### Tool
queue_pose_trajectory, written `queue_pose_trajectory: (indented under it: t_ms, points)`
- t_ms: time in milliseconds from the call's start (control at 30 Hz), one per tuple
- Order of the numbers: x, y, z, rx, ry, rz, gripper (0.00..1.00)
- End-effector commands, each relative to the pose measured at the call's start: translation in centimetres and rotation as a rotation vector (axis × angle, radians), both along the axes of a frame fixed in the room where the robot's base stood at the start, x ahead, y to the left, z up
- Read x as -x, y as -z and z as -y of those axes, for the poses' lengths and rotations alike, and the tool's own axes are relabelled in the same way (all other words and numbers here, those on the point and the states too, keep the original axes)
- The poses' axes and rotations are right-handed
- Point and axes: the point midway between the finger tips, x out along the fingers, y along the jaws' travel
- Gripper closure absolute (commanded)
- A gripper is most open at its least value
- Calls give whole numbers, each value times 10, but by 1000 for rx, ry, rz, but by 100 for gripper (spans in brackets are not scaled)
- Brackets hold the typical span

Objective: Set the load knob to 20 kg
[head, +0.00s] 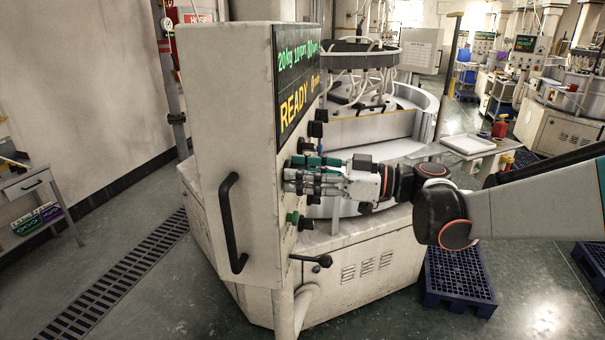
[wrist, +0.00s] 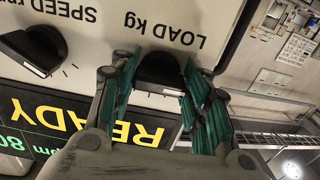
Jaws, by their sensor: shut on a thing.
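The load knob (wrist: 158,69) is a black knob beside the upside-down label "LOAD kg" in the wrist view. My gripper (wrist: 157,82) is shut on it, with one green-padded finger on each side. In the head view my gripper (head: 300,174) reaches from the right to the face of the pale control cabinet (head: 237,125), and its fingers hide the load knob there. The display (head: 297,75) on the cabinet shows "20kg" in green at its top left and "READY" in yellow below.
The speed knob (wrist: 35,48) lies left of the load knob in the wrist view. On the cabinet, a green button (head: 293,218) and a black lever (head: 312,260) sit below my gripper. A black handle (head: 231,222) sticks out from the cabinet's side.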

Motion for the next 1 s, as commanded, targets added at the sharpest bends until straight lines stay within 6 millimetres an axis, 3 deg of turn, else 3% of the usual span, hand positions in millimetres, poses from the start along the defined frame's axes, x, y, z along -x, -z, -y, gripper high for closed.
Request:
queue_pose_trajectory:
  t_ms: [67,100,167,200,633,1000]
  points:
    - [1,2,0,5,-1,0,81]
    - [1,2,0,5,-1,0,53]
    - [1,2,0,4,-1,-1,39]
    - [1,2,0,4,-1,-1,37]
    - [1,0,7,1,2,-1,37]
    - [18,1,74,2,5,-1,37]
